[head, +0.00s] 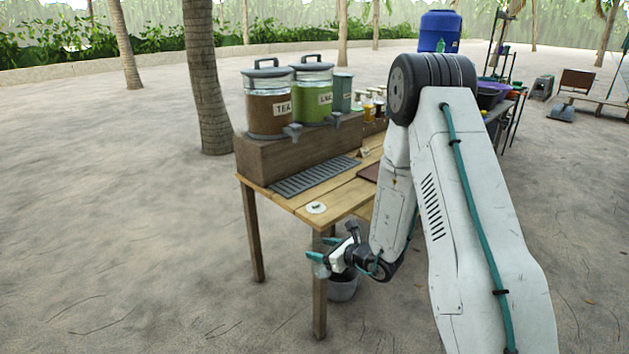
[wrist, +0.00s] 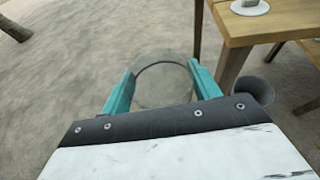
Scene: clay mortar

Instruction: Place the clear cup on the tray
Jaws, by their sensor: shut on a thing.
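My gripper (head: 318,250) is low in front of the wooden table's near left corner, out past its edge. In the wrist view its two teal fingers (wrist: 161,72) are closed on the sides of the clear cup (wrist: 162,88), whose round rim shows between them. In the head view the cup (head: 321,269) is only a faint clear shape at the fingers. A grey slatted tray (head: 315,177) lies on the table in front of the drink dispensers. A dark reddish flat thing (head: 368,173) lies to its right, partly hidden by my arm; I cannot tell what it is.
The wooden table (head: 343,203) has a white disc (head: 316,208) near its front corner. Tea (head: 268,103) and green drink (head: 312,97) dispensers stand on a wooden block. A grey bucket (head: 342,288) stands beneath, beside a table leg. Open sand lies to the left.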

